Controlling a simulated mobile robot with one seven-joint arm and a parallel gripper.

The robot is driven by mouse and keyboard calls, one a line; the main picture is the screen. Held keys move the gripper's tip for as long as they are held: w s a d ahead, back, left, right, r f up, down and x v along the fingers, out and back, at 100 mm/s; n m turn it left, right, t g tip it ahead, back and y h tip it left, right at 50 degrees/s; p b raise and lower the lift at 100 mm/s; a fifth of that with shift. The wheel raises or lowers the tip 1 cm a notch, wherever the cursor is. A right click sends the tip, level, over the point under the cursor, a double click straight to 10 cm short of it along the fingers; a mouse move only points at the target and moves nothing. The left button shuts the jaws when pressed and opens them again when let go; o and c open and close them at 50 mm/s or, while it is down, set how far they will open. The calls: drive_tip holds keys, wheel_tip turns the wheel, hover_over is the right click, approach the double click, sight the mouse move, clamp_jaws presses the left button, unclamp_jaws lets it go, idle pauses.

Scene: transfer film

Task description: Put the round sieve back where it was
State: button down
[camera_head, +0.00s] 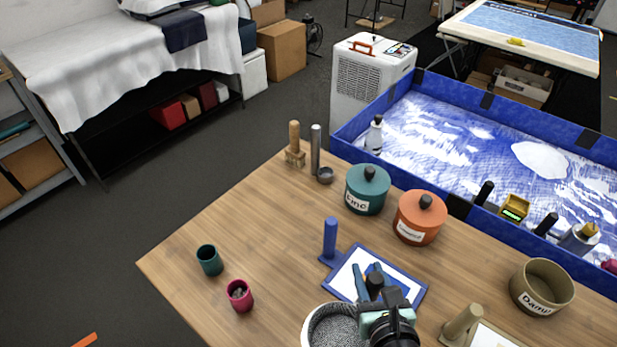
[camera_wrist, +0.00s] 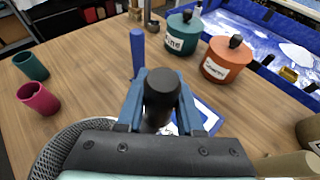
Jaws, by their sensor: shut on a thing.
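The round sieve (camera_head: 313,322) has a pale rim and grey mesh, and its lower part is cut off by the head view's bottom edge. Its mesh also shows at the lower left of the wrist view (camera_wrist: 55,153), partly behind my gripper. My gripper (camera_head: 372,276) has blue fingers shut on a thick black upright handle (camera_wrist: 161,92), which appears to be the sieve's. In the head view the gripper is in front of a blue-framed white board (camera_head: 345,279). Whether the sieve touches the table is hidden.
A blue upright handle (camera_head: 330,237) stands at the board's corner. Teal (camera_head: 367,192) and orange (camera_head: 418,220) lidded pots stand behind, a beige pot (camera_head: 541,289) at right. Green (camera_head: 209,261) and pink (camera_head: 240,296) cups stand left. Bare wood (camera_head: 265,225) lies between.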

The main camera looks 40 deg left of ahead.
drive_tip(key=shift+s+a+f+b, duration=0.1)
drive_tip(key=shift+a+f+b, duration=0.2)
drive_tip(key=shift+f, duration=1.4)
drive_tip(key=shift+s+a+f+b, duration=0.15)
drive_tip(key=shift+a+f+b, duration=0.15)
drive_tip(key=shift+f, duration=1.35)
drive_tip(key=shift+s+a+f+b, duration=0.15)
drive_tip(key=shift+a+f, duration=0.25)
drive_tip(key=shift+f, duration=1.4)
drive_tip(key=c, duration=0.5)
unclamp_jaws()
drive_tip(key=shift+c, duration=0.2)
